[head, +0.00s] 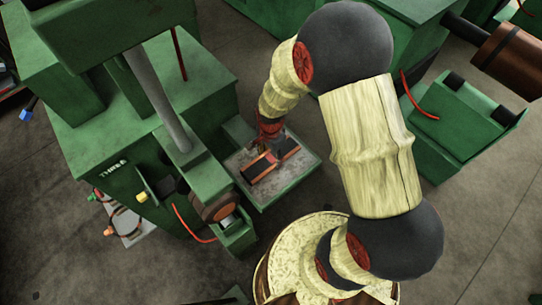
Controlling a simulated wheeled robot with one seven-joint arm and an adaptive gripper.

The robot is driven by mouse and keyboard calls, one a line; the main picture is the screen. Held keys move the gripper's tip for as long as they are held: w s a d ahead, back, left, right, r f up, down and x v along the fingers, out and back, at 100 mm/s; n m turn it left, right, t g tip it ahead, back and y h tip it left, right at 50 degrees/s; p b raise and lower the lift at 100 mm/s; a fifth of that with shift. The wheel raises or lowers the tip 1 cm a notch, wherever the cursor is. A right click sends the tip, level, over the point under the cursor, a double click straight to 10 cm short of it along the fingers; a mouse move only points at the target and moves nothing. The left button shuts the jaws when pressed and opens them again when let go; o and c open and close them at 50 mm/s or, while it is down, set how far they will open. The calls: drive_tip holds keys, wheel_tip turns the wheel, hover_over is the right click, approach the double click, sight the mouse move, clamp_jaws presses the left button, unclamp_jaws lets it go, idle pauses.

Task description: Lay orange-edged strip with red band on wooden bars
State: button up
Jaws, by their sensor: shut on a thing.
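My gripper (270,140) is small in the head view and points down over a grey metal tray (285,187). It is shut on the dark orange-edged strip (258,169), at the strip's upper right end. The strip looks dark with orange along its long edges; a reddish patch shows near the gripper. Whether the strip touches the tray or hangs just above it I cannot tell. A second dark piece (289,148) lies to the right of the gripper. Wooden bars cannot be made out clearly.
A green machine marked THREE (120,165) stands left of the tray, with a brown roller (216,207) close to the tray's left corner. A green machine (465,125) stands at the right. Bare floor (480,220) lies at the lower right.

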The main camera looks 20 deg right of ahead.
drive_tip(key=shift+f, duration=0.15)
drive_tip(key=o, duration=1.2)
